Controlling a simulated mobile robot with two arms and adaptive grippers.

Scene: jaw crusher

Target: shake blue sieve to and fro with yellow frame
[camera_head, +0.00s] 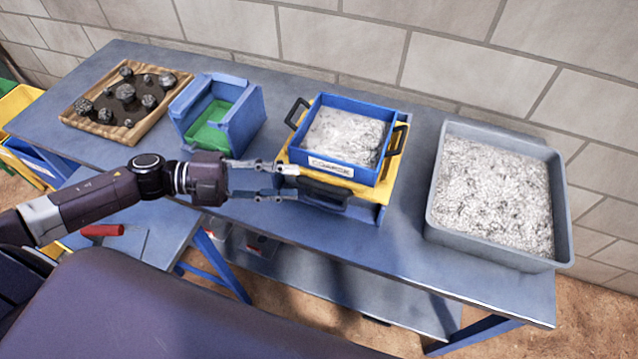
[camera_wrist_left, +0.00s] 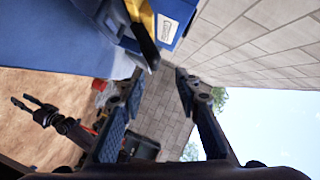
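The blue sieve (camera_head: 367,175) holds grey-white crushed material and sits on the yellow frame (camera_head: 366,190) at the middle of the table. The frame has black handles; its front handle (camera_head: 326,193) faces my side. My left gripper (camera_head: 287,183) is open with its fingers spread, beside the frame's front-left corner. In the left wrist view a black handle (camera_wrist_left: 145,45) lies just ahead of the spread fingers, with nothing visible between them. The yellow frame (camera_wrist_left: 141,12) shows behind that handle. My right gripper (camera_wrist_left: 22,101) appears at the left of the wrist view, with its fingers apart and empty.
A large grey tray (camera_head: 500,256) of crushed material stands right of the sieve. A blue box with a green inside (camera_head: 240,128) and a wooden tray of dark rocks (camera_head: 150,128) stand left. A brick wall (camera_head: 345,45) runs behind the table.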

